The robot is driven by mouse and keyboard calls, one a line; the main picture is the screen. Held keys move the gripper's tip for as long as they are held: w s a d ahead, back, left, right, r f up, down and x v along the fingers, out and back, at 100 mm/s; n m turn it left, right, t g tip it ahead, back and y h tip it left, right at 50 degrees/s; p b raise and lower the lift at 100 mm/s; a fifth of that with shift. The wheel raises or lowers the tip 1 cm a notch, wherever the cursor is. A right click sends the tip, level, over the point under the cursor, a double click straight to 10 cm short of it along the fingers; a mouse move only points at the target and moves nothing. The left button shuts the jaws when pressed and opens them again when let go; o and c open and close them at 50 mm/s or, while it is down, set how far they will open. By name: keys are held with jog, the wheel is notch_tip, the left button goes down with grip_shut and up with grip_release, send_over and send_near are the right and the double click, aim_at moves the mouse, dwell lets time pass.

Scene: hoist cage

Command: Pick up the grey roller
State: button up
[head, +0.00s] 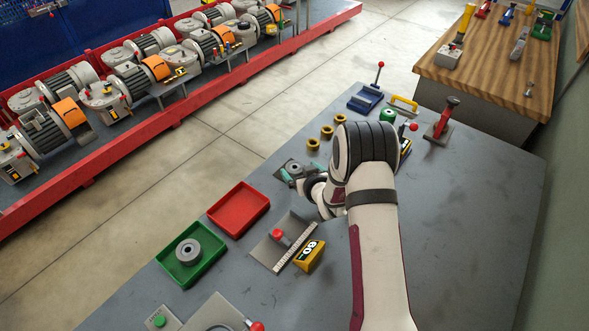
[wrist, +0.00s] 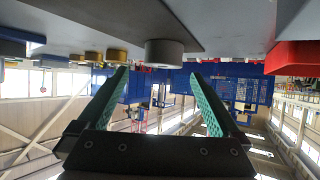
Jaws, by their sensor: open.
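One grey roller (head: 295,168) stands on a dark plate in the middle of the bench, close to my gripper (head: 299,174). In the wrist view, which looks upside down, this roller (wrist: 164,53) lies just beyond the fingertips, roughly centred between them. My gripper (wrist: 158,74) is open, with its two teal-lined fingers apart and nothing between them. My arm hides part of the plate in the head view. A second grey roller (head: 187,250) sits in the green tray (head: 167,266) at the lower left.
A red tray (head: 238,209) is empty. A plate with a red knob (head: 281,237) and a yellow block marked 80 (head: 309,256) stand nearby. Brass rings (head: 327,132) stand behind. A blue fixture with a red-tipped lever (head: 366,98) is farther back.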

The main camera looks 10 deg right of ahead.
aim_at(295, 168)
jog(key=x, duration=0.5)
jog(key=shift+s+a+f, duration=0.15)
jog(key=shift+s+f, duration=0.1)
grip_shut()
